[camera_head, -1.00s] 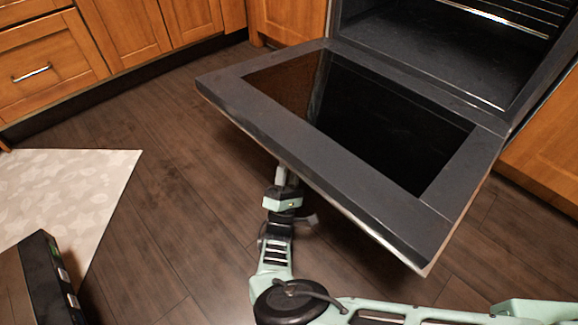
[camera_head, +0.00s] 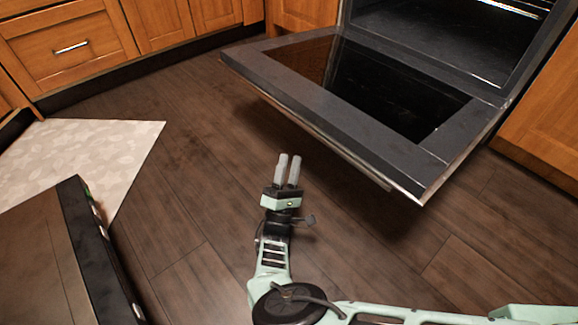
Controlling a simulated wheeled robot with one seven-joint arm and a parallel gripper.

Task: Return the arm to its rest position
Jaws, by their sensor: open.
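My gripper (camera_head: 288,170) is in the lower middle of the head view, over the dark wood floor. Its two grey fingers are apart with nothing between them, and they point away from me. My pale green arm runs from the gripper down to the bottom edge and off to the right. The gripper is in front of the open oven door (camera_head: 437,136), clear of its near edge in the picture.
The oven door hangs open, nearly flat, in front of the oven cavity (camera_head: 420,35). Wooden cabinets (camera_head: 70,40) stand at the back left and right. A pale rug (camera_head: 90,150) and a dark flat-topped unit (camera_head: 50,250) are at left. Floor between is clear.

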